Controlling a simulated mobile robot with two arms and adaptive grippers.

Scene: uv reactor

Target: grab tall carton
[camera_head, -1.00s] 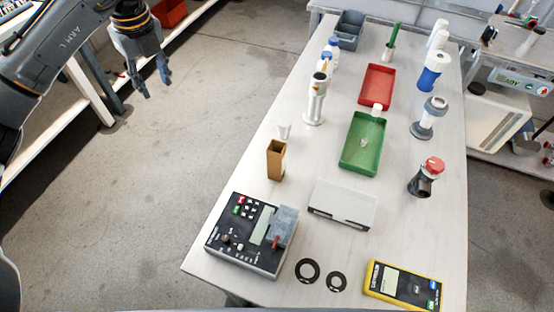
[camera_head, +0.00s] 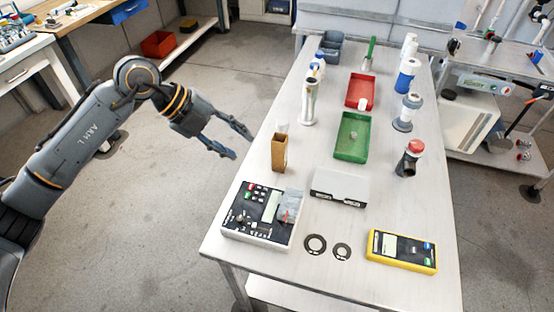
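The tall carton (camera_head: 279,152) is a narrow brown box standing upright near the left edge of the white table. A small white cup stands just behind it, partly hidden by the carton. My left gripper (camera_head: 243,144) reaches in from the left, beside the table's left edge. Its two fingers are apart and point right toward the carton, with a gap between them and it. The gripper is open and empty. My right gripper is not in view.
A control box (camera_head: 263,214) stands in front of the carton and a white box (camera_head: 340,187) to its right. A green tray (camera_head: 341,154), a red tray (camera_head: 352,104) and a white bottle-like tool (camera_head: 309,103) stand farther back. A yellow meter (camera_head: 402,263) lies at front right.

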